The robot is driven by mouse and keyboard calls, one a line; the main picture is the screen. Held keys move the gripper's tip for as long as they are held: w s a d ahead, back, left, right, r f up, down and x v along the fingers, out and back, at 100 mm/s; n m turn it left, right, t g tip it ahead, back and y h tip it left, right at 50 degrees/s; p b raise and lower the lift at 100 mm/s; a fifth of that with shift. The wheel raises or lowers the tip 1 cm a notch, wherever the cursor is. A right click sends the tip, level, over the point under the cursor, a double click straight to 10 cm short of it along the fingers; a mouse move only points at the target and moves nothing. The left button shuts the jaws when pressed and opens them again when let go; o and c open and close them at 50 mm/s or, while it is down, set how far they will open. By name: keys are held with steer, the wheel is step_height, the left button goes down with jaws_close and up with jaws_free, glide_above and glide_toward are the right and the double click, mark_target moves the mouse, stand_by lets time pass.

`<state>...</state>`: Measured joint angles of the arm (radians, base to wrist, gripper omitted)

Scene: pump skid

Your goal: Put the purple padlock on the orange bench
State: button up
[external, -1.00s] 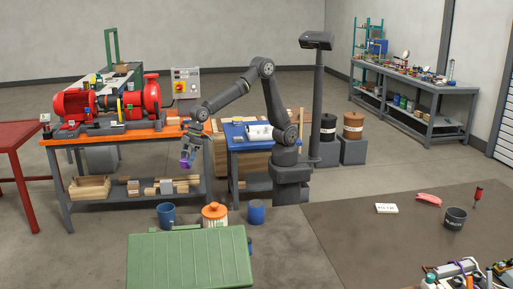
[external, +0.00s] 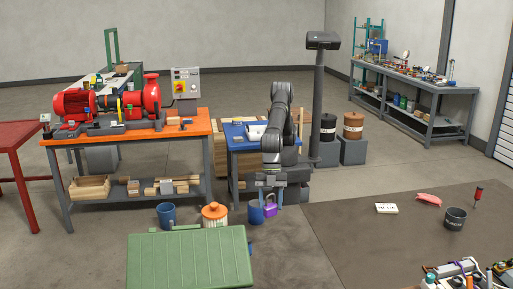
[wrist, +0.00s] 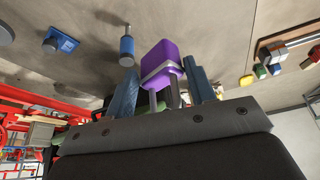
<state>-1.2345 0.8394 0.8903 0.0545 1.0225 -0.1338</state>
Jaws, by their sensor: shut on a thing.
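The purple padlock (external: 270,209) is held in my gripper (external: 268,195), which points down in front of my base, beside the blue cup on the floor. In the wrist view the padlock (wrist: 161,62) sits between the two blue fingers of my gripper (wrist: 160,90), with its metal shackle toward the palm. The orange bench (external: 198,127) stands at the left, with the red pump and motor on it. The padlock is well to the right of the bench and apart from it.
A blue cup (external: 256,212), an orange-lidded jar (external: 214,214) and another blue mug (external: 166,215) stand behind a green box (external: 190,262). A blue-topped table (external: 237,143) stands between the orange bench and my arm. The bench's front right top has some bare room.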

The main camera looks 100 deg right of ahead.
steer(key=s+a+f+n+g, duration=0.15)
steer(key=s+a, duration=0.35)
steer(key=s, duration=1)
steer(key=s+a+n, duration=0.3)
steer(key=s+a, duration=0.2)
steer(key=s, duration=0.9)
steer(key=s+a+f, duration=0.1)
steer(key=s+f, duration=0.2)
steer(key=f, duration=0.1)
steer(key=s+a+f, duration=0.1)
steer(key=s+f, duration=0.3)
steer(key=s+a+f, duration=0.2)
steer(key=s+f, duration=0.1)
steer(key=f, duration=0.1)
steer(key=shift+s, duration=0.25)
steer(key=shift+f, duration=2)
steer(key=shift+f, duration=0.2)
steer(key=o, duration=1.1)
steer(key=shift+r, duration=0.1)
